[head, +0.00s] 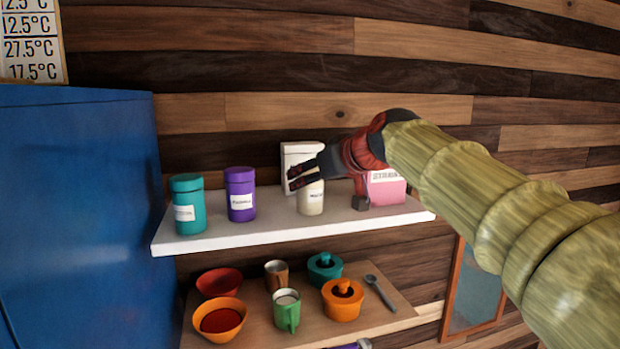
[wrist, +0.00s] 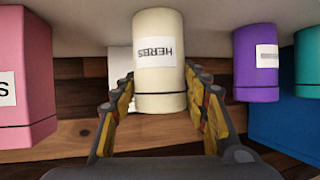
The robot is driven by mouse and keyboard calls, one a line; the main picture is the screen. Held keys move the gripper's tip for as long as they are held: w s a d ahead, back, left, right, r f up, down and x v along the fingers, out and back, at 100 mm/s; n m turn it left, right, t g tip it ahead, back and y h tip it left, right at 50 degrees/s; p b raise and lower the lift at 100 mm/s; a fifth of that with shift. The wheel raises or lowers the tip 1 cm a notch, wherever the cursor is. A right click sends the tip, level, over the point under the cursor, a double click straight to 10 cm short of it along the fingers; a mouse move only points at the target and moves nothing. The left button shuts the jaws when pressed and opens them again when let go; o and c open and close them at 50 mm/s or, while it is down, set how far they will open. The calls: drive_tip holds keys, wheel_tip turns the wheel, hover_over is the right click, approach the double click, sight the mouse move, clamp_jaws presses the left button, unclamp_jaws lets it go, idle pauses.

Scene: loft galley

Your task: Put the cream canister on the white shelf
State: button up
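The cream canister (head: 312,199) has a white label, which reads "HERBES" upside down in the wrist view (wrist: 160,50). It is upright, and its base appears to be on the white shelf (head: 250,232). My gripper (head: 295,178) reaches in from the right at the canister's upper part, hiding some of its top in the head view. In the wrist view its fingers (wrist: 160,85) flank the canister closely on both sides near the lid. I cannot tell whether the pads touch it.
Teal (head: 188,206) and purple (head: 240,195) canisters stand left on the shelf. A white box (head: 296,158) stands behind. A lower shelf holds bowls, pots and mugs.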

drive_tip(key=o, duration=0.4)
drive_tip(key=shift+o, duration=0.2)
drive_tip(key=shift+r, duration=0.1)
drive_tip(key=shift+s+d+r, duration=0.1)
drive_tip(key=shift+s+r, duration=0.1)
drive_tip(key=b+v, duration=0.3)
drive_tip(key=v, duration=0.8)
drive_tip(key=shift+s, duration=0.25)
drive_tip(key=shift+d, duration=0.1)
